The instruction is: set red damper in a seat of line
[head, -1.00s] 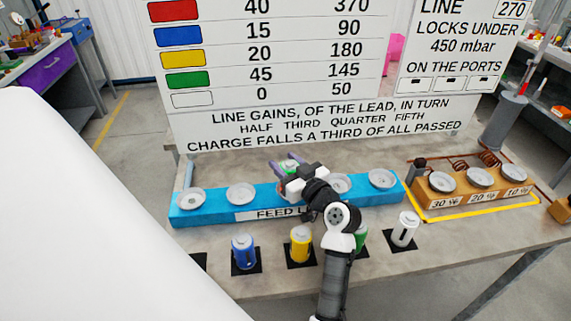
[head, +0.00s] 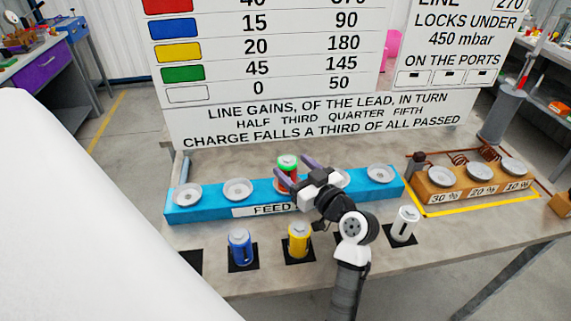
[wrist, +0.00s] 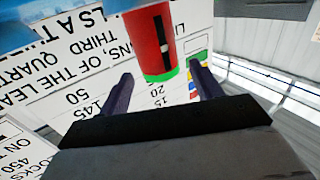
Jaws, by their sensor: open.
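The red damper (head: 289,174), with a green top, stands upright at the middle seat of the blue feed line block (head: 212,211). Its base is partly hidden by a finger. It also shows in the wrist view (wrist: 148,38), its green end near the fingertips. My gripper (head: 298,174) is open just right of the damper, with its purple fingers pointing at it. In the wrist view the open fingers (wrist: 160,76) lie either side of the green end with gaps. The line's other seats, such as the leftmost seat (head: 187,194), look empty.
A blue damper (head: 240,248), a yellow damper (head: 299,241) and a white damper (head: 404,226) stand on black pads in front. The brown block (head: 438,190) with several dishes is at the right. A large sign board (head: 300,125) rises close behind the line.

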